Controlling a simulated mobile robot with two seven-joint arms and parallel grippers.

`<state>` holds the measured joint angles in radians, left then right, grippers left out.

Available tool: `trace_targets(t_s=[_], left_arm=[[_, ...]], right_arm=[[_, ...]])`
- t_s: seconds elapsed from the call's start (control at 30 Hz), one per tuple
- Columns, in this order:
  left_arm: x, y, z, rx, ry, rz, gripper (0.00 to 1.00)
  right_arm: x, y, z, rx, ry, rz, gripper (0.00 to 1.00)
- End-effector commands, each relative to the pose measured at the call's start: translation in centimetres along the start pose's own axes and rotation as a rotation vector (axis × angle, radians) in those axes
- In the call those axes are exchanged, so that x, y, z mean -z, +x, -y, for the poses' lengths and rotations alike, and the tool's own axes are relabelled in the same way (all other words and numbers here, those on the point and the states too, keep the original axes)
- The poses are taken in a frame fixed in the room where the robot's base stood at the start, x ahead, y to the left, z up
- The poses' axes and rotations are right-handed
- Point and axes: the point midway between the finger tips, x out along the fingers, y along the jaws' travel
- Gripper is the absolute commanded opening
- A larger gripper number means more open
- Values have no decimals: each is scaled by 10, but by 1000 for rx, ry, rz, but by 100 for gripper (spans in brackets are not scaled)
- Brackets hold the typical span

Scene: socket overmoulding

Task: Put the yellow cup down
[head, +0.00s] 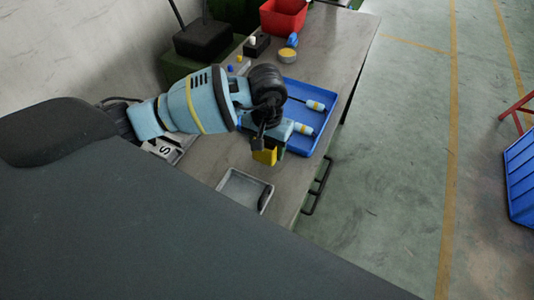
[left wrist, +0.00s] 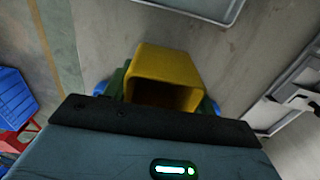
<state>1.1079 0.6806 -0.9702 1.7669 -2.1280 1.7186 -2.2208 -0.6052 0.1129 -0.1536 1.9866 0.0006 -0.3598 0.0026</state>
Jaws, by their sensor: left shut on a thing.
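The yellow cup (head: 264,156) is held in my left gripper (head: 269,149), over the table between the blue tray and the small grey tray. In the left wrist view, the square-mouthed yellow cup (left wrist: 168,65) shows with its opening facing the camera. The fingers are shut on its two sides, with green and blue parts showing beside it. I cannot tell whether the cup's underside touches the table. My right gripper is in neither view.
A blue tray (head: 326,138) holds white-and-yellow cylindrical parts. The small grey tray (head: 246,190) lies near the front edge of the table (head: 335,42). A red bin (head: 284,17), a yellow round item (head: 287,55) and small parts stand farther back. Bare table lies around the grey tray.

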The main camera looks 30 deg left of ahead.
Motion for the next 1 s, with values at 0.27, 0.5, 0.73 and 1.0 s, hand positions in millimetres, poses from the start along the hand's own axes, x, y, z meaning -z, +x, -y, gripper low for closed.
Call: trace_targets(t_s=[0.27, 0.5, 0.73, 1.0], left_arm=[[-1, 25, 0, 0, -1, 4, 34], [0, 38, 0, 0, 1, 0, 34], [-1, 41, 0, 1, 1, 1, 34], [0, 41, 0, 0, 0, 0, 78]], right_arm=[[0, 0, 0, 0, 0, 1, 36], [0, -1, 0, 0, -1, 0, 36], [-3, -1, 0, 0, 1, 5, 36], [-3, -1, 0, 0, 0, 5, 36]])
